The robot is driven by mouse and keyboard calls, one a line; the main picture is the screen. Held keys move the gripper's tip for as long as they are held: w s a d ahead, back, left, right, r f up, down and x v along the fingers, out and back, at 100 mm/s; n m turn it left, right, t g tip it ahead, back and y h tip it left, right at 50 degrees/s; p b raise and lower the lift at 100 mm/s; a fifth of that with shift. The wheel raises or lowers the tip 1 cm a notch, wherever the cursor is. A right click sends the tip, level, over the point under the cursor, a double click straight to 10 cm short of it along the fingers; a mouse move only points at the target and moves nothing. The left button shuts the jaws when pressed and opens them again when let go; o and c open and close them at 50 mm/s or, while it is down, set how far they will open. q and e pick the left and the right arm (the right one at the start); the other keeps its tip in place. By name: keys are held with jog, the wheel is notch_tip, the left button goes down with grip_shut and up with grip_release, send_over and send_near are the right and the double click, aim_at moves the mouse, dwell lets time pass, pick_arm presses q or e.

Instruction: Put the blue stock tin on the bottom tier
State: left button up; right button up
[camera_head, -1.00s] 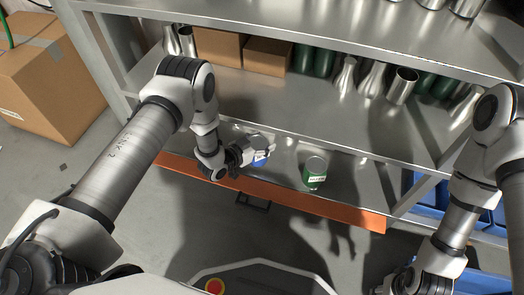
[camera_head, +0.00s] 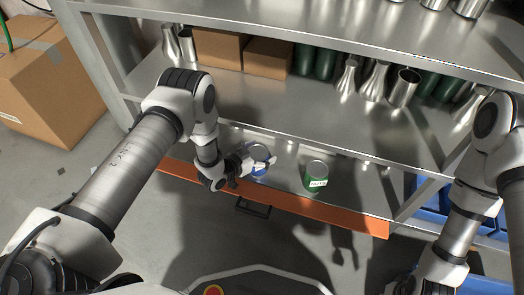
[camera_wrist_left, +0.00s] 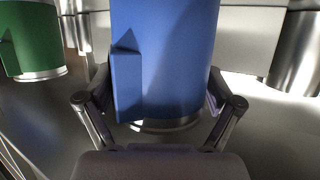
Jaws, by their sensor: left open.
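The tin's top is out of that view. My right gripper is out of view.
An orange beam (camera_head: 300,206) runs along the bottom tier's front. The shelf above (camera_head: 290,105) holds cardboard boxes (camera_head: 220,48), green tins and steel vessels (camera_head: 403,86). Blue crates (camera_head: 435,195) stand at right. A large carton (camera_head: 45,80) stands on the floor at left.

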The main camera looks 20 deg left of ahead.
pick_arm(q)
jog(key=s+a+r+n+g+y+p, duration=0.1)
jog(key=s+g, duration=0.3)
jog(key=s, duration=0.8)
jog(key=s+a+r+n+g+y+p, duration=0.2)
jog(key=s+a+n+g+y, duration=0.1)
jog(key=s, duration=0.9)
jog(key=s+a+r+n+g+y+p, duration=0.1)
jog(key=s+g, duration=0.4)
jog(key=s, duration=0.7)
jog(key=a+r+n+y, duration=0.1)
jog(key=a, duration=0.1)
jog(key=shift+a+r+y+p, duration=0.15)
jog(key=shift+a+y+p, duration=0.15)
jog(key=shift+a+p, duration=0.1)
